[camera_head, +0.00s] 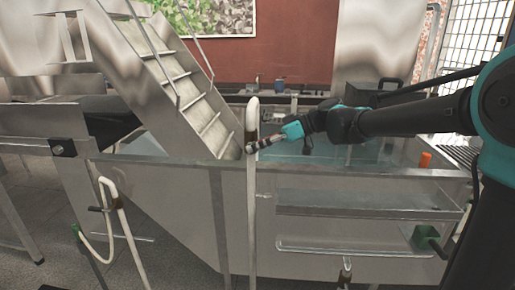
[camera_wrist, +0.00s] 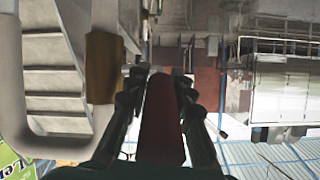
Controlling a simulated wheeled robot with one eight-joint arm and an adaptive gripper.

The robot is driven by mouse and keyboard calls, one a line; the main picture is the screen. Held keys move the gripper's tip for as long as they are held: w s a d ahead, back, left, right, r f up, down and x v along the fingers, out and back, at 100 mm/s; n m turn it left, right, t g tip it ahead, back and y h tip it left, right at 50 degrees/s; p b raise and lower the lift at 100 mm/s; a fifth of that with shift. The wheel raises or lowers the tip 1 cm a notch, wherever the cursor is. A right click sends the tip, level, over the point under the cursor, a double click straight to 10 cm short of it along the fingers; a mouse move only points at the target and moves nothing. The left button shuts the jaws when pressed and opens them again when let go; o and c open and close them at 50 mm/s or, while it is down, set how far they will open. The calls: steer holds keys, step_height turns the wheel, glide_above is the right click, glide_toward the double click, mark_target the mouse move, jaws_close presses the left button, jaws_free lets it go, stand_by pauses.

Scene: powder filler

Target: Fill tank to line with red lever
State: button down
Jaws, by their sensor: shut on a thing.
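A steel tank (camera_head: 345,173) with a long rim stands across the middle of the head view. A white pipe (camera_head: 252,200) rises in front of it and bends over the rim; a pale pipe also shows at the left of the wrist view (camera_wrist: 103,20), with a brown collar (camera_wrist: 103,70). My gripper (camera_head: 252,147) is beside the pipe's upper part. In the wrist view, my gripper (camera_wrist: 160,82) is shut on the red lever (camera_wrist: 161,125), which lies between the two dark fingers. In the head view the lever is hidden or too small to see. I cannot make out a fill line.
Metal stairs (camera_head: 190,95) stand behind the tank at the left. A smaller curved pipe (camera_head: 122,225) stands at the front left. An orange object (camera_head: 426,160) is on the tank's right side. Grey floor (camera_head: 150,265) is open at the lower left.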

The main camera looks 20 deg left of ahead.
steer(key=shift+s+a+r+h, duration=0.1)
steer(key=shift+a+r+h, duration=0.05)
steer(key=shift+h, duration=0.5)
steer(key=shift+a+r+h, duration=0.1)
steer(key=shift+r+h, duration=0.05)
steer(key=shift+h, duration=0.5)
steer(key=shift+t, duration=0.3)
steer(key=c, duration=1.3)
jaws_free()
steer(key=shift+d+r, duration=0.1)
steer(key=v, duration=1.1)
steer(key=shift+d+r, duration=0.25)
steer(key=shift+r, duration=0.05)
